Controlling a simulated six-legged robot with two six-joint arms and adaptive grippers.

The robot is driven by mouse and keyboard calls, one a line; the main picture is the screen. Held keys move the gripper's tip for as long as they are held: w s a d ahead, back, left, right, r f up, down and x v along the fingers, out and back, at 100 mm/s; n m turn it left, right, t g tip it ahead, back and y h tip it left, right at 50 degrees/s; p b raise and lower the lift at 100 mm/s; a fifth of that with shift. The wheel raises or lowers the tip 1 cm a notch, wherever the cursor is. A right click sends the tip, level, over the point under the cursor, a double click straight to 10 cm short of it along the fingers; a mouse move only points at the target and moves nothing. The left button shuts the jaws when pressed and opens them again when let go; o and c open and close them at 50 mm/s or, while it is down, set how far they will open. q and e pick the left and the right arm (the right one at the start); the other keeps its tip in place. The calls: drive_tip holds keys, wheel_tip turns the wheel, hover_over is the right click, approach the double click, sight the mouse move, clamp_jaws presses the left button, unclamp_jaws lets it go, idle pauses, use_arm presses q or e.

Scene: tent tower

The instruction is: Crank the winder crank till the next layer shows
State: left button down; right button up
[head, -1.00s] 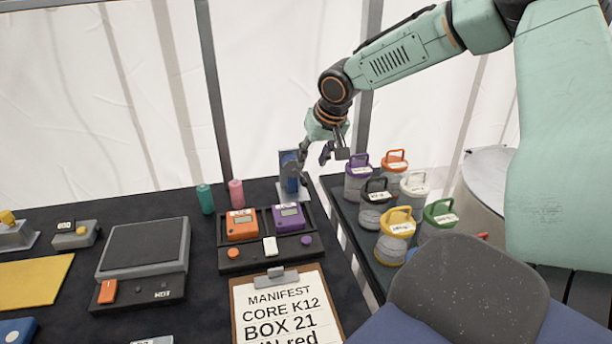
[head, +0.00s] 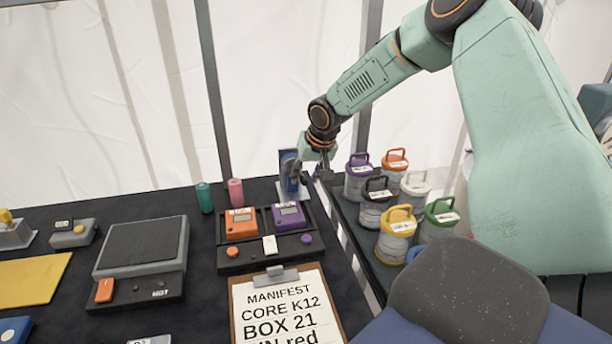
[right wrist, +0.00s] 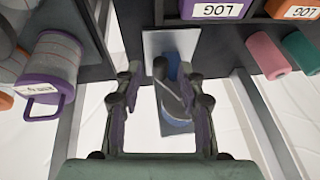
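The winder (head: 289,158) stands at the back of the black table, a blue upright block on a pale base plate. In the right wrist view the blue winder (right wrist: 176,116) shows between my fingers, with its dark crank (right wrist: 168,88) in front of it. My right gripper (head: 310,173) is at the winder's right side in the head view. In the right wrist view its fingers (right wrist: 160,82) are spread, one on each side of the crank, with gaps visible. Whether a finger touches it I cannot tell. No layer can be made out. My left gripper is out of view.
Several lidded jars (head: 396,225) stand close on the right. An orange logger (head: 240,222) and a purple logger (head: 288,215) sit in a rack before the winder. Green (head: 204,198) and pink (head: 236,192) cylinders stand left of it. A manifest clipboard (head: 285,310) lies in front.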

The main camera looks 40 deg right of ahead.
drive_tip(key=shift+c, duration=0.4)
clamp_jaws()
drive_tip(key=shift+f, duration=0.1)
drive_tip(key=shift+f+m+t+y+b, duration=0.3)
drive_tip(key=shift+t+y+b, duration=0.2)
drive_tip(key=shift+y+b, duration=0.45)
drive_tip(key=t+y+b, duration=0.1)
drive_tip(key=y+b, duration=0.1)
drive_tip(key=b, duration=0.3)
drive_tip(key=a+f+m+t+y+b, duration=0.1)
drive_tip(key=t+y+b, duration=0.1)
drive_tip(key=b, duration=0.3)
drive_tip(key=t+y+b, duration=0.1)
drive_tip(key=y+b, duration=0.1)
drive_tip(key=b, duration=0.3)
drive_tip(key=shift+w+a+f+m+t+y, duration=0.15)
drive_tip(key=shift+w+f+m+t+y, duration=0.15)
drive_tip(key=shift+w+m+t, duration=0.1)
drive_tip(key=shift+w+a+r+t+y+b, duration=0.15)
drive_tip(key=shift+t+y+b, duration=0.3)
drive_tip(key=shift+b, duration=1.2)
